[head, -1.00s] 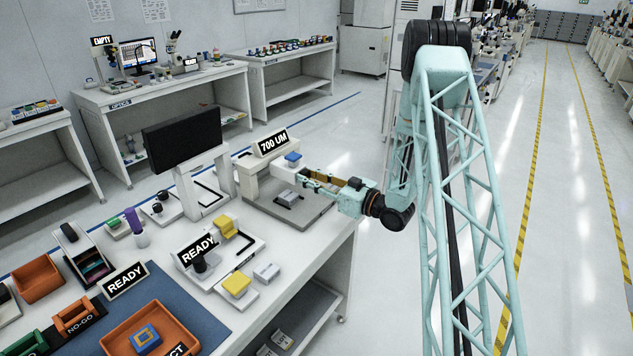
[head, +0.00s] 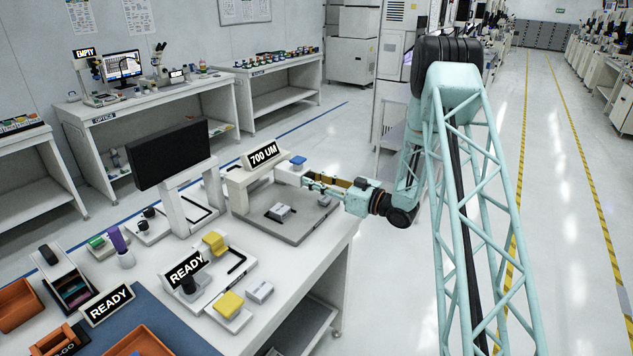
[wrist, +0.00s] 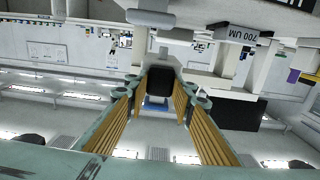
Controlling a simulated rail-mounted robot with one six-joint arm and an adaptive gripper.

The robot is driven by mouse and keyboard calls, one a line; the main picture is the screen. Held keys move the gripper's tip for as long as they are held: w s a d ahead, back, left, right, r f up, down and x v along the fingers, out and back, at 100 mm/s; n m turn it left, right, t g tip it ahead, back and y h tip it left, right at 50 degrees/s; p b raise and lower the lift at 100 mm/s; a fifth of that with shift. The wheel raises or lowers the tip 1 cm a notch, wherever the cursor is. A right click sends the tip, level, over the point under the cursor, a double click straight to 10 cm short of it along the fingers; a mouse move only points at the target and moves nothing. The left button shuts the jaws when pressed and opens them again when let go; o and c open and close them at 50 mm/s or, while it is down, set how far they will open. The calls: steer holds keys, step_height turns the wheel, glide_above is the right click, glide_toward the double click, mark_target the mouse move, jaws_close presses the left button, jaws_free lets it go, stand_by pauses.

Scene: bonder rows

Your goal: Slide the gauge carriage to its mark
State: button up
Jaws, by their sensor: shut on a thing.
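The gauge (head: 238,184) is a pale bridge over a grey plate, with a black "700 UM" display (head: 263,153) on top. That display also shows upside down in the wrist view (wrist: 242,35). The gauge carriage, a pale block with a blue top (head: 298,160), sits to the right of the display. My gripper (head: 307,181) reaches in from the right at the carriage. In the wrist view its fingers (wrist: 161,92) are closed on a dark part of the carriage (wrist: 160,80), with blue showing just below it. I cannot make out the mark.
A small grey block (head: 279,211) lies on the gauge's grey plate (head: 306,226) below the carriage. A black monitor (head: 168,153) stands to the left. A "READY" fixture (head: 187,269) with yellow blocks is nearer. Open floor lies right of the bench.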

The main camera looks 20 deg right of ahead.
steer(key=shift+w+d, duration=0.15)
steer(key=shift+d, duration=0.05)
steer(key=o, duration=1.1)
steer(key=shift+d, duration=0.1)
steer(key=shift+v, duration=5.95)
